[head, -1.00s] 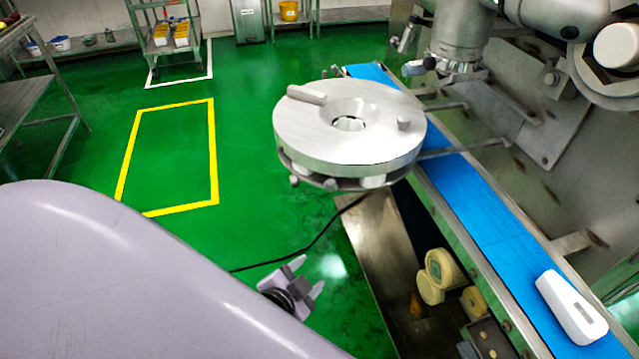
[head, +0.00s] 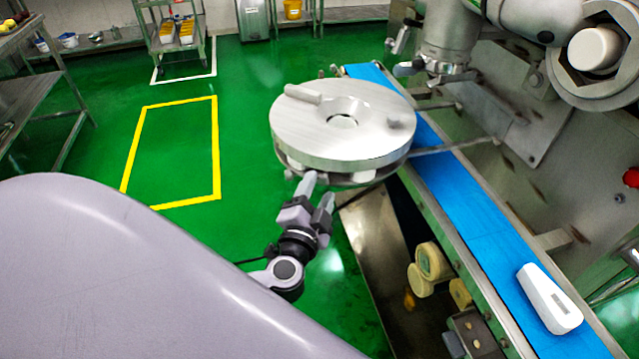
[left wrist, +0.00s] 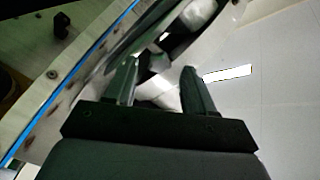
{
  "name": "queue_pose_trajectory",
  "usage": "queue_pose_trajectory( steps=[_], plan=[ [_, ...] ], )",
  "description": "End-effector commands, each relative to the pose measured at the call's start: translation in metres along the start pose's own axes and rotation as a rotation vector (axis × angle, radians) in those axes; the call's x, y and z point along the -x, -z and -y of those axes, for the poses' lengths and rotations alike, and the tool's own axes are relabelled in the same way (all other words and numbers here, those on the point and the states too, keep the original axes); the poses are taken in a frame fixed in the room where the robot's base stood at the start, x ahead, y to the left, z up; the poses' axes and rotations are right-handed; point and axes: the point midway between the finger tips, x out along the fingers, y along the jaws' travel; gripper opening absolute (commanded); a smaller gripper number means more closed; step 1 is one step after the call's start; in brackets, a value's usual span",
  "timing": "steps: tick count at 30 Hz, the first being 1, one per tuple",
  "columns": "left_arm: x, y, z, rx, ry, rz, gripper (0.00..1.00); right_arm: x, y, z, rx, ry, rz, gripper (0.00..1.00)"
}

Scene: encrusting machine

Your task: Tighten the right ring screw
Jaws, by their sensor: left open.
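The round metal disc assembly (head: 300,140) stands at the middle of the head view, beside the blue belt. Small knobs and screws show around its lower edge; I cannot tell for certain which is the right ring screw. My left gripper (head: 318,188) is just below the near edge of the disc, fingers pointing up at its underside. In the left wrist view, the two fingers (left wrist: 158,80) are apart with nothing clearly between them, and metal parts of the assembly (left wrist: 188,18) are close beyond the tips. Contact cannot be told. My right gripper does not show.
The blue conveyor belt (head: 470,215) runs down the right, with a white device (head: 549,298) on it. The machine's metal head (head: 450,45) stands at the upper right.

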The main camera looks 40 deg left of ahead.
Motion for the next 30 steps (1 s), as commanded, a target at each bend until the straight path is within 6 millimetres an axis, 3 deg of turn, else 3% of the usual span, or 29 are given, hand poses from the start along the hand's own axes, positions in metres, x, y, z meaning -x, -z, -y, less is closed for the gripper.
queue_pose_trajectory(
  steps=[6,14,19,30],
  plan=[
    [-0.015,0.000,0.000,0.001,-0.002,-0.001,0.54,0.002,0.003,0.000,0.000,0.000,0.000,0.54],
    [-0.015,0.000,-0.001,0.001,-0.003,0.000,0.54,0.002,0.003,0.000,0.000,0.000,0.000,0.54],
    [-0.015,0.000,-0.001,0.001,-0.003,0.000,0.02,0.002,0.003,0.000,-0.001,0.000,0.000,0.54],
    [-0.015,0.000,-0.001,-0.037,-0.003,0.001,0.00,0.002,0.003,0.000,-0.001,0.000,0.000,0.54]
  ],
)
